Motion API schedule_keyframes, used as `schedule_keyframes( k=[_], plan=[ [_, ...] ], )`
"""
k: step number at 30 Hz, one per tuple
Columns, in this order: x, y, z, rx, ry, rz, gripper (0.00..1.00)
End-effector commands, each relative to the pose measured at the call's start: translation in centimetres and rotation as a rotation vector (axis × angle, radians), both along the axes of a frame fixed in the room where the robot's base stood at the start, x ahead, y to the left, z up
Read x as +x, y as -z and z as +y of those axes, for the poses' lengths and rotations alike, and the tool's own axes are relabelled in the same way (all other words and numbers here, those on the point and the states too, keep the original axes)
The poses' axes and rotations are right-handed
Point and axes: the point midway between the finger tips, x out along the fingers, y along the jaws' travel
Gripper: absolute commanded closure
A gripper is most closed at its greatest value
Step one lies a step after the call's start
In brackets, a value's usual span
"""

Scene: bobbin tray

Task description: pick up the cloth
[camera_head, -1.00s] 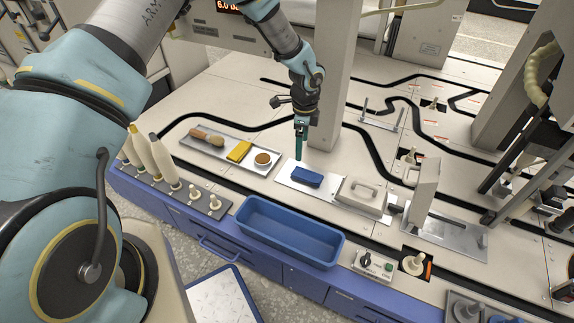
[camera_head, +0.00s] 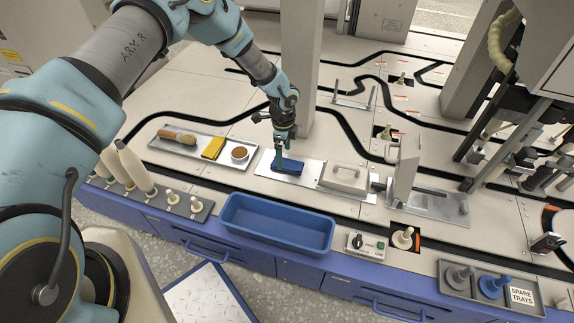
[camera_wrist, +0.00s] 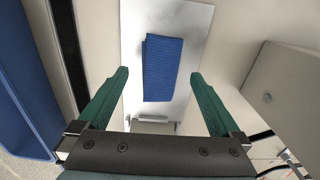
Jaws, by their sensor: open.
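The blue folded cloth (camera_head: 290,167) lies on a flat metal plate (camera_head: 308,172) in the head view. In the wrist view the cloth (camera_wrist: 163,68) shows a ribbed top and lies lengthwise between the lines of the two fingers. My gripper (camera_head: 281,153) is over the cloth's left part in the head view, with its green fingers pointing down. In the wrist view my gripper (camera_wrist: 159,75) is open and empty, with one finger on each side of the cloth and a gap to both. I cannot tell the exact height of the fingertips above the plate.
A grey block with a handle (camera_head: 345,178) stands right of the cloth. A tray (camera_head: 160,146) with a brush, a yellow item and a small round bowl is to the left. A blue bin (camera_head: 277,250) sits in front. A beige column (camera_head: 302,60) rises behind my gripper.

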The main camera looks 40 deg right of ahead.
Motion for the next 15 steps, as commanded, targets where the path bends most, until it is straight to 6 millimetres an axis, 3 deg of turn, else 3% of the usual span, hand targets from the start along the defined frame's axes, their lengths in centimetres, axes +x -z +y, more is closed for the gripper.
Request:
schedule_keyframes(
  k=[6,15],
  plan=[
    [0.1,3.2,0.0,0.0,-0.002,0.001,0.0],
    [0.1,3.7,0.0,0.0,-0.001,0.0,0.0]
  ],
)
